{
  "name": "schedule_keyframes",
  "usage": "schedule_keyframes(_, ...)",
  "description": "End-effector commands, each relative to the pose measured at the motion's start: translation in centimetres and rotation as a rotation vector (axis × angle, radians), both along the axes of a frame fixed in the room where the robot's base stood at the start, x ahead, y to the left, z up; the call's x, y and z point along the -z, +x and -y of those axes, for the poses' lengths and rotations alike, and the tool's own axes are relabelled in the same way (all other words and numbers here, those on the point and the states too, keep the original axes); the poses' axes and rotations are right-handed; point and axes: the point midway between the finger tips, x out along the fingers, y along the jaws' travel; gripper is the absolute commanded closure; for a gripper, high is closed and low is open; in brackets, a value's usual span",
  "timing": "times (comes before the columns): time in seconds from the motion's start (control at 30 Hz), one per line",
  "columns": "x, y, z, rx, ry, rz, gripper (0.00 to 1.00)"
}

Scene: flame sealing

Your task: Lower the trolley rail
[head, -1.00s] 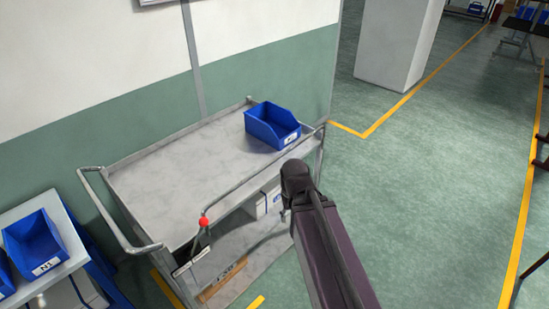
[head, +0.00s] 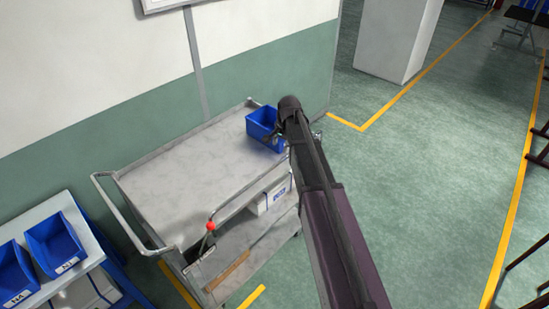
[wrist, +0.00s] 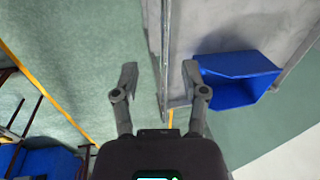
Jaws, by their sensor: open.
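The grey trolley (head: 195,175) stands against the wall in the head view. Its thin rail (head: 243,196) runs along the front long side, standing above the deck edge, with a red knob (head: 210,226) at its near left end. My arm hides the rail's right part. My gripper (head: 272,132) is at the trolley's right end, in front of the blue bin in that view. In the wrist view my gripper (wrist: 160,80) is open and empty. A grey bar, seemingly the rail (wrist: 164,60), runs lengthwise between the fingers in the picture. I cannot tell its depth from them.
A blue bin (head: 260,122) sits on the deck's far right corner; it shows close beside a finger in the wrist view (wrist: 235,80). A white box (head: 272,197) is on the lower shelf. Blue bins (head: 55,243) stand on a side table at left.

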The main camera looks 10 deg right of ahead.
Motion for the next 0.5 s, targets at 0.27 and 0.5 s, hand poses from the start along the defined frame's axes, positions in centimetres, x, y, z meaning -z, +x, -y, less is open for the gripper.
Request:
schedule_keyframes(0.27, -0.53, 1.13, 0.11, 0.044, 0.012, 0.002, 0.43)
schedule_keyframes(0.5, -0.47, 1.10, 0.06, 0.041, 0.012, 0.002, 0.43)
